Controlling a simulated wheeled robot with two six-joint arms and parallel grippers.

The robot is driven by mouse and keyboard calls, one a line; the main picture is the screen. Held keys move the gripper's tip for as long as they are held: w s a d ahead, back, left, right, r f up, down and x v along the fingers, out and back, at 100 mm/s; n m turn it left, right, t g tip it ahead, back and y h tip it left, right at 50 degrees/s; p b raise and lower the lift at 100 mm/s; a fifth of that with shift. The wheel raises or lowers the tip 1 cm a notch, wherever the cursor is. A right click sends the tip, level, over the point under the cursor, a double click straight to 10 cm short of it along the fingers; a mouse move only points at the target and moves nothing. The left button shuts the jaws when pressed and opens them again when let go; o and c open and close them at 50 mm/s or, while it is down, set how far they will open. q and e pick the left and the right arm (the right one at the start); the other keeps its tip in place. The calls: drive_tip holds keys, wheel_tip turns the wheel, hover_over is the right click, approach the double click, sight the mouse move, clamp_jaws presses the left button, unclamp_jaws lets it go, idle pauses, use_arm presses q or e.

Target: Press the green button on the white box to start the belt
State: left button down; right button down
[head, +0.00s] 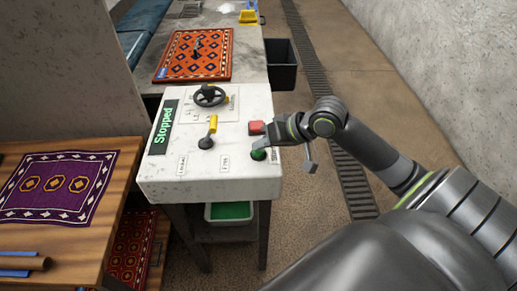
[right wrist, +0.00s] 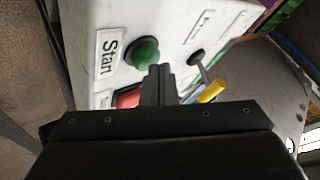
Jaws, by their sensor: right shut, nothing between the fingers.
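The white box (head: 215,178) stands on a dark-legged stand in the middle of the head view. Its display (head: 164,128) reads "Stopped" in green. The green button (head: 258,154) is on the box's right side, in front of the red button (head: 256,127). In the right wrist view the green button (right wrist: 143,53) sits beside a "Start" label. My right gripper (head: 262,143) is shut and empty, its tips over the box close to the green button. In the wrist view the fingers (right wrist: 158,75) point just beside it; I cannot tell whether they touch. My left gripper is out of view.
The box also carries a black handwheel (head: 209,96) and a yellow-handled lever (head: 212,125). An orange rug (head: 195,53) lies behind it, and a purple rug (head: 58,187) lies on the wooden table at left. A black bin (head: 282,64) stands behind right. The floor at right is clear.

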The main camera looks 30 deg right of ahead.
sight(263, 152)
drive_tip(key=shift+f, duration=0.3)
drive_tip(key=shift+r, duration=0.1)
idle(0.3)
drive_tip(key=shift+r+p, duration=0.9)
drive_tip(key=shift+p, duration=0.25)
wheel_tip(263, 152, up, 5)
drive_tip(key=p, duration=0.6)
idle(0.4)
